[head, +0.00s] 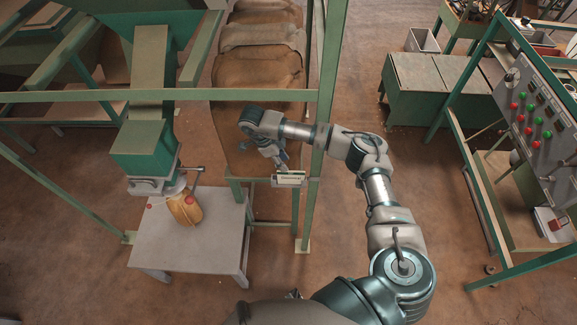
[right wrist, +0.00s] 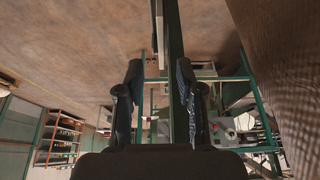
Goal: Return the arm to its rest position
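My right arm reaches up from the bottom right of the head view and bends left across the green post. My right gripper (head: 281,164) hangs at its end, close to a small pale label plate (head: 290,178) by the post. In the right wrist view the two dark fingers of this gripper (right wrist: 161,80) stand apart, with no object clearly held between them. A green upright shows behind the gap. Whether a finger touches the plate cannot be told. My left gripper does not show.
A green hopper chute (head: 145,150) stands at left, with a yellow-brown bag (head: 186,208) under it on a grey table (head: 180,250). Filled sacks (head: 255,72) lie behind the green post (head: 322,110). A control panel (head: 535,115) stands at right. Open floor lies between.

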